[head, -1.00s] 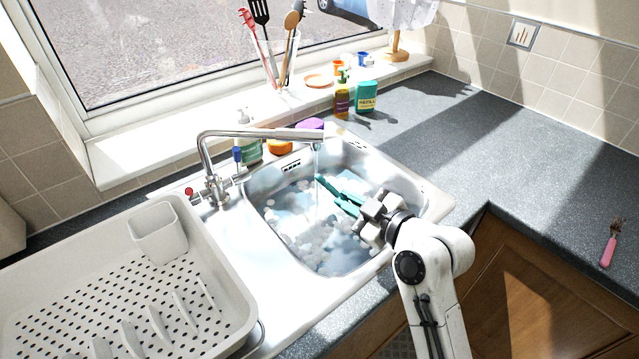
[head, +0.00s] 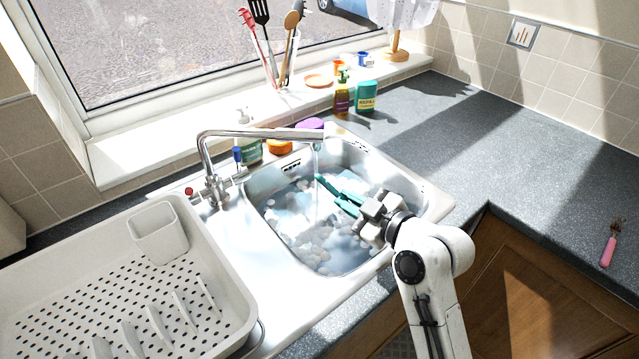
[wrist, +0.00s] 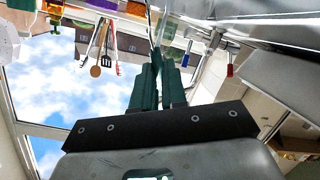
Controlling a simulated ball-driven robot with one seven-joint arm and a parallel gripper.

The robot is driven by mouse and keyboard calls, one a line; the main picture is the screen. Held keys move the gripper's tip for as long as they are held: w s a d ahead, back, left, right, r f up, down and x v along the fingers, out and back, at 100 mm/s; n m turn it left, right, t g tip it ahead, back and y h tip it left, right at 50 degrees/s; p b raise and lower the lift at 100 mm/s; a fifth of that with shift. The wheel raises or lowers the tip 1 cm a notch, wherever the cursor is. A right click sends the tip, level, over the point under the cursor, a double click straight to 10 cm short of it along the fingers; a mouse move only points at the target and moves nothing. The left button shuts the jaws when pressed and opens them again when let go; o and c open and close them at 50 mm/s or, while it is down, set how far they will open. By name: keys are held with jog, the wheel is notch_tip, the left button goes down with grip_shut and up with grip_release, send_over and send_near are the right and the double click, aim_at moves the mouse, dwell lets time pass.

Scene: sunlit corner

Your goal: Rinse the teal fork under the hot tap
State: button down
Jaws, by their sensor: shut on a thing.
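My gripper (head: 342,196) reaches over the sink from the right, with its green fingers shut on the teal fork (head: 325,182). The fork and fingers are close in colour, so their outlines are hard to separate. The fork's tip is close beside the thin water stream (head: 316,190); I cannot tell if the water touches it. In the wrist view the fingers (wrist: 157,85) are close together, with only a thin part between them. The tap (head: 262,134) has its spout over the basin, a red-marked handle (head: 189,191) and a blue-marked handle (head: 238,155).
The steel sink (head: 432,205) holds water with patches of foam. A white dish rack (head: 225,310) stands at the left. Bottles (head: 343,95) and a purple-topped item stand behind the sink. A pink-handled tool (head: 608,250) lies far right. The right worktop is mostly clear.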

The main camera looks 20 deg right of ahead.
jog(key=s+d+r+p, duration=0.1)
jog(key=s+r+p, duration=0.1)
jog(key=s+r, duration=0.2)
jog(key=shift+s+d+p, duration=0.15)
jog(key=shift+s+p, duration=0.2)
jog(key=shift+s, duration=0.1)
dwell(0.7)
